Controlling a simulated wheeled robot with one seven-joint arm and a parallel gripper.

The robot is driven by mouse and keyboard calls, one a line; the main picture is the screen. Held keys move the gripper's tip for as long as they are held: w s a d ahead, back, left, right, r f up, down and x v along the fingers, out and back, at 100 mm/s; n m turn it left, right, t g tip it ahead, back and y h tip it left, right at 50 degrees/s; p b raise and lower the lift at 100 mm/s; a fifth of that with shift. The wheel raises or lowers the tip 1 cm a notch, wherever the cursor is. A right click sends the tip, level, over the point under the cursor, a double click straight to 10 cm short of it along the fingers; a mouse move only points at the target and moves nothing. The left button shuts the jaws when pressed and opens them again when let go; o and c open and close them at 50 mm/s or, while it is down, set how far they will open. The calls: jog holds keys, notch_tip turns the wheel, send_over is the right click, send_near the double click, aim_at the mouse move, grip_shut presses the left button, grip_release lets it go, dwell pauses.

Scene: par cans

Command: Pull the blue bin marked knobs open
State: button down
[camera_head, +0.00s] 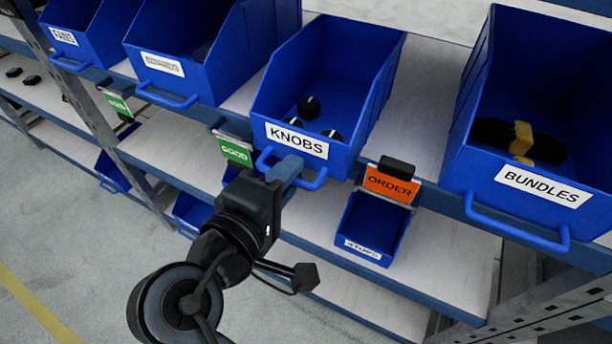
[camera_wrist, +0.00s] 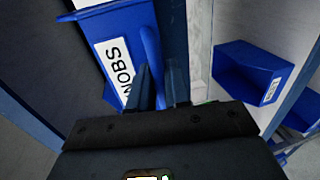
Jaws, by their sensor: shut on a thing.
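The blue bin marked KNOBS (camera_head: 330,75) sits on the upper shelf with several black knobs inside. Its white label faces me, and a blue bar handle (camera_head: 312,183) runs across its front below the label. My gripper (camera_head: 287,170) is at the handle, shut on it near the middle. In the wrist view, the bin (camera_wrist: 104,32) is tilted in the picture, and my gripper's fingers (camera_wrist: 158,88) reach to the handle (camera_wrist: 152,50). The exact contact at the fingertips is partly hidden. The bin's front stands out a little past the shelf edge.
A blue BUNDLES bin (camera_head: 550,120) stands to the right, and other blue bins (camera_head: 190,50) stand to the left. A green GOOD card (camera_head: 234,150) and an orange ORDER card (camera_head: 390,185) hang on the shelf edge beside the handle. A smaller blue bin (camera_head: 372,225) sits below.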

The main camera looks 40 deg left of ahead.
jog(key=f+p+v, duration=0.1)
jog(key=v, duration=0.5)
jog(key=shift+s+f, duration=0.15)
jog(key=shift+s, duration=0.2)
jog(key=shift+d, duration=0.1)
jog(key=c, duration=1.3)
grip_release()
jog(key=v, duration=0.7)
jog(key=shift+s+b, duration=0.3)
jog(key=shift+b, duration=0.15)
